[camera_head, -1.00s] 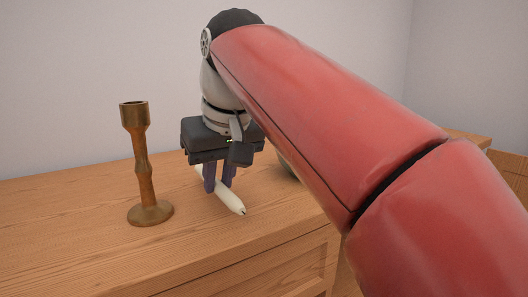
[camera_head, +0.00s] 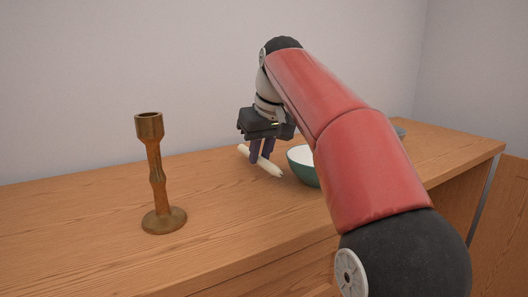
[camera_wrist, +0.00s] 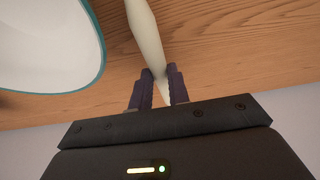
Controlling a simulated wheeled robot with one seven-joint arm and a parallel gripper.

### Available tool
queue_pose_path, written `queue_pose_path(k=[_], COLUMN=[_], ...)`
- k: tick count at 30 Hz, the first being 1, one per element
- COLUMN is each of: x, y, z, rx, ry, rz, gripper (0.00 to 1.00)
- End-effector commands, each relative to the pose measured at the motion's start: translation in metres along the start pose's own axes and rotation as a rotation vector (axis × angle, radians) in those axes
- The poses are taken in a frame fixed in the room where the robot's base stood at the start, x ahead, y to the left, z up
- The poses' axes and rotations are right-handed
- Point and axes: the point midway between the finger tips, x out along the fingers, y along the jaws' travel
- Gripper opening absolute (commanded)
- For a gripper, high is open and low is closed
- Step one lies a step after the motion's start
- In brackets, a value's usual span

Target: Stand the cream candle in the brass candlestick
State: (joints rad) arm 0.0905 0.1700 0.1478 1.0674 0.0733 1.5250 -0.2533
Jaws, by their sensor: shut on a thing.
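The brass candlestick (camera_head: 157,175) stands upright on the wooden top at the left, its cup at the top empty. The cream candle (camera_head: 271,168) is held about level, slanting down to the right in the head view. My gripper (camera_head: 261,156) is shut on the candle near its middle, to the right of the candlestick and apart from it. In the wrist view the candle (camera_wrist: 147,35) runs between the two dark fingers (camera_wrist: 159,88). I cannot tell exactly how high the candle is above the wood.
A green bowl, white inside (camera_head: 303,168), stands close to the right of the candle; it also shows in the wrist view (camera_wrist: 45,45). A part-hidden greenish thing (camera_head: 399,131) lies behind my arm. The wooden top (camera_head: 80,215) is clear around the candlestick.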

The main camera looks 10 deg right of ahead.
Motion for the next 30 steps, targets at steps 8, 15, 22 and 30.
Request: queue_pose_path(k=[8,15,22,30], x=[0.018,0.020,0.022,0.022], y=[0.017,0.017,0.017,0.017], z=[-0.009,-0.009,-0.007,-0.007], rx=[0.000,0.000,0.000,0.000], ry=[-0.001,0.000,0.000,0.000], rz=[0.000,0.000,0.000,0.000], gripper=[0.00,0.00,0.28,0.39])
